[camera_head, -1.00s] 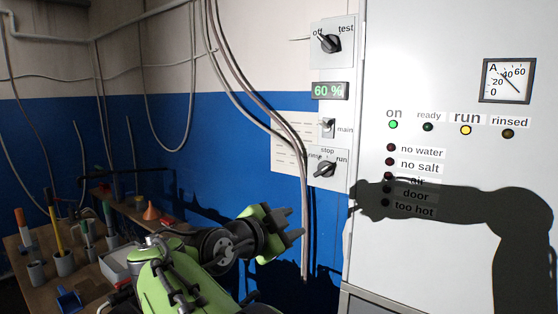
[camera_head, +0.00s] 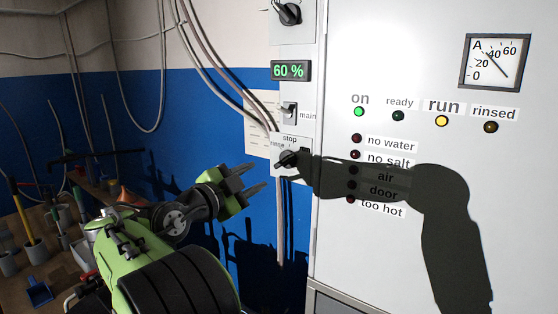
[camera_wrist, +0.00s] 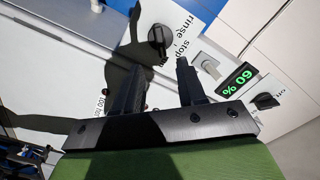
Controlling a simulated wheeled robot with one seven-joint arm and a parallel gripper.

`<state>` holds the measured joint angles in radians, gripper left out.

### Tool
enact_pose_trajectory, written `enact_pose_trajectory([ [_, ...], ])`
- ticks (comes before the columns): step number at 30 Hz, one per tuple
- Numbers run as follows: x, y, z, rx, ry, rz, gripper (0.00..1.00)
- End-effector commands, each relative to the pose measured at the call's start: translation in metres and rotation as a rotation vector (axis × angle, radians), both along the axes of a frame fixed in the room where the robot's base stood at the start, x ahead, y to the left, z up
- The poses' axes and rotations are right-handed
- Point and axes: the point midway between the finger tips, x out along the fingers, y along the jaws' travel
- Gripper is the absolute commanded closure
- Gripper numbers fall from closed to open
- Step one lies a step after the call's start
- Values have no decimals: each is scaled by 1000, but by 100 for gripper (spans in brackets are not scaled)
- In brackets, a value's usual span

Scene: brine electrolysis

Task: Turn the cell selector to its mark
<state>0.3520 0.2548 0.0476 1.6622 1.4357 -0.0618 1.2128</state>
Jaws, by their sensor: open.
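The selector marked rinse, stop and run has a black knob (camera_head: 287,160) on a white plate at the cabinet's left edge. Its handle slants up to the right; the run label is lost in shadow. In the wrist view the knob (camera_wrist: 160,38) lies beyond my fingertips, roughly between them. My gripper (camera_head: 256,178) is open and empty, left of the knob and a little lower in the head view, apart from it. In the wrist view my gripper (camera_wrist: 160,66) shows both black fingers spread. A second black knob (camera_head: 288,13) sits higher; in the wrist view this knob (camera_wrist: 265,101) is at right.
Between the knobs are a green 60 % display (camera_head: 291,70) and the main switch (camera_head: 289,112). Grey cables (camera_head: 222,85) hang left of the panel. The cabinet (camera_head: 440,240) carries lamps, with on and run lit. A cluttered workbench (camera_head: 45,280) stands at left.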

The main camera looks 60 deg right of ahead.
Motion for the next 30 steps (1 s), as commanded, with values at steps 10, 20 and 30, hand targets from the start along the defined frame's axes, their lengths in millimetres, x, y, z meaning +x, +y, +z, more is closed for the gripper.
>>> enact_pose_trajectory([
  [10, -15, -81, 5, 1, 1, -5, 60],
  [20, -18, -109, 1, 0, -1, 1, 60],
  [30, -17, -108, 0, 0, -1, 1, 89],
])
